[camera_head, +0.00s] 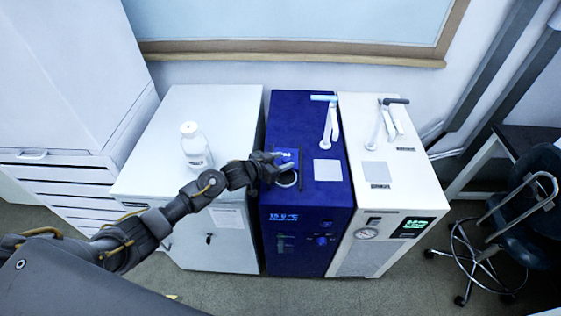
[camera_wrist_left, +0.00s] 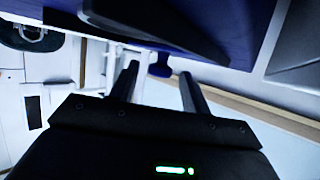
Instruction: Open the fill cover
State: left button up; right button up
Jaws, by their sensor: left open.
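The blue unit (camera_head: 308,228) stands in the middle of the row of cabinets. On its top, a small blue square piece with white lettering (camera_head: 286,156), which looks like the fill cover, sits just behind a pale round ring (camera_head: 287,180). I cannot tell how far it is raised. My left gripper (camera_head: 276,162) is at this spot, its fingers partly covering it. In the left wrist view the left gripper (camera_wrist_left: 160,80) is open, with a small blue knob-like part (camera_wrist_left: 160,70) showing between and beyond its fingertips. Contact cannot be told. My right gripper is not in view.
A white bottle (camera_head: 196,148) stands on the white cabinet (camera_head: 235,107) to the left. A white unit (camera_head: 377,230) adjoins on the right. Upright pipe handles (camera_head: 328,122) rise behind on the blue unit. A dark chair (camera_head: 530,200) is at far right.

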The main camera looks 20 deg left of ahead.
pick_arm(q)
notch_tip(320, 180, up, 3)
jog(key=shift+f, duration=0.2)
jog(key=s+d+r+b, duration=0.1)
jog(key=s+d+r, duration=0.2)
jog(key=s+r, duration=0.7)
jog(key=shift+s+d+r+b, duration=0.2)
jog(key=shift+s+d+b, duration=0.2)
jog(key=shift+s, duration=1.35)
